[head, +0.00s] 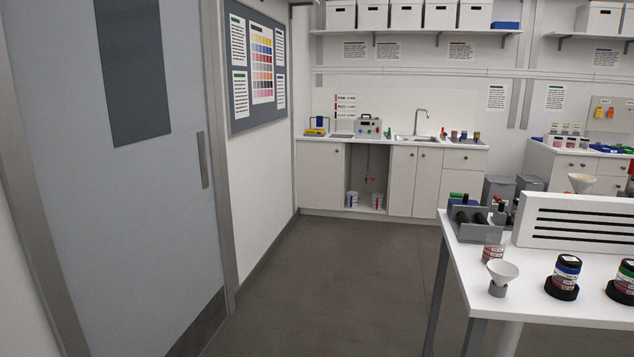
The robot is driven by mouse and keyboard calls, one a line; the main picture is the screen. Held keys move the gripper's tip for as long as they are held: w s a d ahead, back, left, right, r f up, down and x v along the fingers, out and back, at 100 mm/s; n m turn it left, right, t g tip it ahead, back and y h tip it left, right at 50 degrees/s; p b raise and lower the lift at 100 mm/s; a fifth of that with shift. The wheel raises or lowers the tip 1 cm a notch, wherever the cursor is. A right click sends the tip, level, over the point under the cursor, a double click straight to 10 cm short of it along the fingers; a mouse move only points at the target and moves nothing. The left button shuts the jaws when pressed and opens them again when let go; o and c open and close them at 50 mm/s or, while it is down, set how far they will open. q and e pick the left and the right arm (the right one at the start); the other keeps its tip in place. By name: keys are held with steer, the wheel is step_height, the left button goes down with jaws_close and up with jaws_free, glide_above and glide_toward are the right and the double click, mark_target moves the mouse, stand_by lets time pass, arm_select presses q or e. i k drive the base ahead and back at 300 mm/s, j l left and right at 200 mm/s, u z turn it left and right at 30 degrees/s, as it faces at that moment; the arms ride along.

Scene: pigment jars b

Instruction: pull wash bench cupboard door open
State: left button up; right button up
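The wash bench (350,142) stands against the far wall, with a sink (415,137) and a tall tap (421,118) on top. Below the sink are two narrow white cupboard doors, a left one (402,185) and a right one (427,188). Both look shut, with small dark knobs near their tops. A wider white front (321,178) is at the bench's left end and looks shut. Between it and the sink doors is an open bay (366,165) with white tubs (352,199) at its bottom. Neither of my grippers is in view.
Clear grey floor (330,270) leads to the bench. A white table (540,308) with jars (565,273), a funnel (502,272) and a slotted white box (580,222) stands at right. A grey door (130,200) is at left. Grey bins (498,188) stand right of the bench.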

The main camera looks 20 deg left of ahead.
mark_target(319, 164)
steer(key=i+j+u, duration=0.45)
steer(key=i, duration=0.25)
steer(key=i+j, duration=0.15)
steer(key=i, duration=0.4)
steer(key=i+j, duration=0.15)
steer(key=i, duration=0.4)
steer(key=i+j+u, duration=0.1)
steer(key=i, duration=0.45)
steer(key=i+j+z, duration=0.2)
steer(key=i, duration=1.65)
steer(key=i+j, duration=0.1)
steer(key=i, duration=3.55)
steer(key=l+z, duration=0.05)
steer(key=l, duration=0.1)
